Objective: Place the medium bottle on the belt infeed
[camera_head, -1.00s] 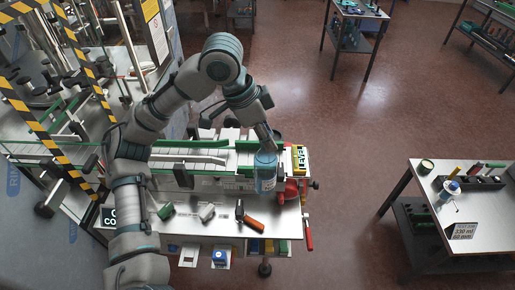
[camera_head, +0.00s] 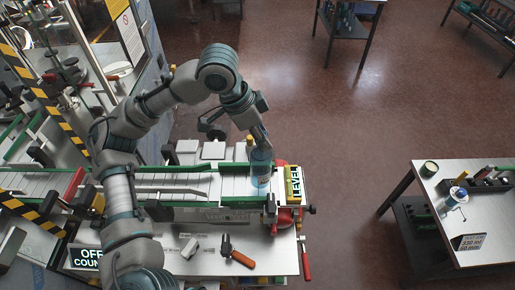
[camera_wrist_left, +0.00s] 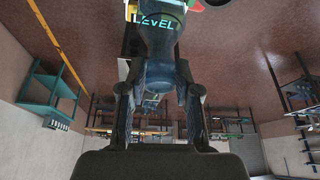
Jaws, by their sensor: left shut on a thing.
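My left gripper (camera_head: 260,146) is shut on the blue, clear-looking medium bottle (camera_head: 261,170) and holds it upright. The bottle is at the right end of the green-railed conveyor belt (camera_head: 235,187), the infeed, just left of the yellow LEVEL marker (camera_head: 293,184). I cannot tell whether its base touches the belt. My right gripper is not in view.
Red clamp parts (camera_head: 284,217) sit at the conveyor's end. An orange-handled hammer (camera_head: 238,256) and a pale block (camera_head: 190,247) lie on the front shelf. A side table (camera_head: 440,215) stands at the right, with open floor between.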

